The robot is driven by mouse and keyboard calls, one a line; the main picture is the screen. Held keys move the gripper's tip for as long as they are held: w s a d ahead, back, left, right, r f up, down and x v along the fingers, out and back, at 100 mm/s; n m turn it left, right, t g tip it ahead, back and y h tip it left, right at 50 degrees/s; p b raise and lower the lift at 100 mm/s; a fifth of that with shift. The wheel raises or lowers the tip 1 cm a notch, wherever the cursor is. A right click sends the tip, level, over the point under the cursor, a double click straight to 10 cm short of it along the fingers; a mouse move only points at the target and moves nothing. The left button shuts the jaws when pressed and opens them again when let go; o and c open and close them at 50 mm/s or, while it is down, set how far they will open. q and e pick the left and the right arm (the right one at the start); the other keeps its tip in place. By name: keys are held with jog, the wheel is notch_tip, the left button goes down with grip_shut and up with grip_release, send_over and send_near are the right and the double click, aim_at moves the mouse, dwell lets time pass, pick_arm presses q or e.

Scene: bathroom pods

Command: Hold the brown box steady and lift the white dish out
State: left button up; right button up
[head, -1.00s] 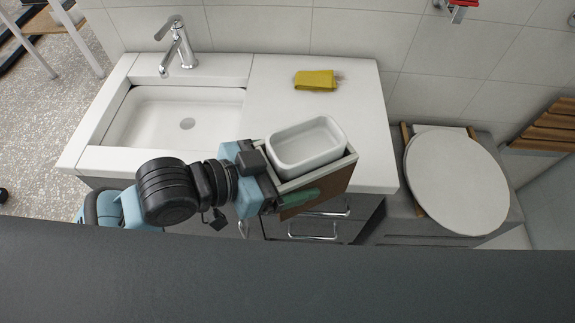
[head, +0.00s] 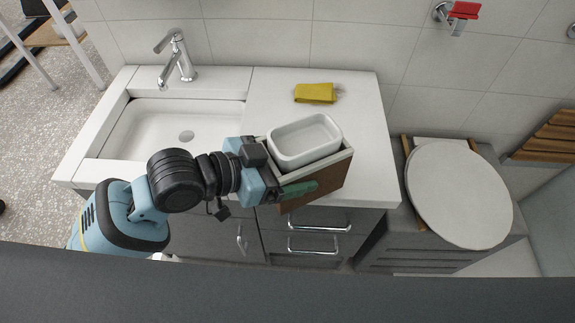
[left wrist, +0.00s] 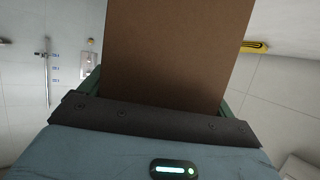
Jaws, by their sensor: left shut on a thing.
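The brown box (head: 317,192) is at the front edge of the white counter, open at the top, with pale rims. The white dish (head: 304,141) sits in its top and stands partly above the rim. My left gripper (head: 285,185) comes from the left and is shut on the box, with a green finger along its brown front face. In the left wrist view the brown face of the box (left wrist: 178,50) fills the middle between the green fingers. The far finger is mostly hidden in the head view. My right gripper is in neither view.
A yellow cloth (head: 315,93) lies on the counter (head: 362,130) behind the box. A sink (head: 150,130) with a faucet (head: 176,62) is at the left. A toilet (head: 458,195) stands at the right. Drawers with handles (head: 320,227) are below the counter front.

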pick_arm(q)
jog(key=shift+w+a+f+b, duration=0.1)
jog(key=shift+w+f+b, duration=0.15)
jog(key=shift+w, duration=0.65)
jog(key=shift+w+d+f+b, duration=0.1)
jog(key=shift+w+f+b, duration=0.15)
jog(key=shift+w, duration=0.7)
jog(key=shift+w+a+f+b, duration=0.1)
jog(key=shift+w+f+b, duration=0.15)
jog(key=shift+w, duration=0.65)
jog(key=shift+w+a+f+b, duration=0.1)
jog(key=shift+w+f+b, duration=0.2)
jog(key=shift+w, duration=0.6)
jog(key=shift+w+f+b, duration=0.15)
jog(key=shift+w+b, duration=0.15)
jog(key=shift+w, duration=0.55)
jog(key=shift+w+a+f+b, duration=0.1)
jog(key=shift+w+f+b, duration=0.2)
jog(key=shift+w, duration=0.6)
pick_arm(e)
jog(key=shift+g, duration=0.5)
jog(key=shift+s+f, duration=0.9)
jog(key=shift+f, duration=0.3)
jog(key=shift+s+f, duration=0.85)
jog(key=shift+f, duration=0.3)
pick_arm(q)
jog(key=shift+f, duration=0.25)
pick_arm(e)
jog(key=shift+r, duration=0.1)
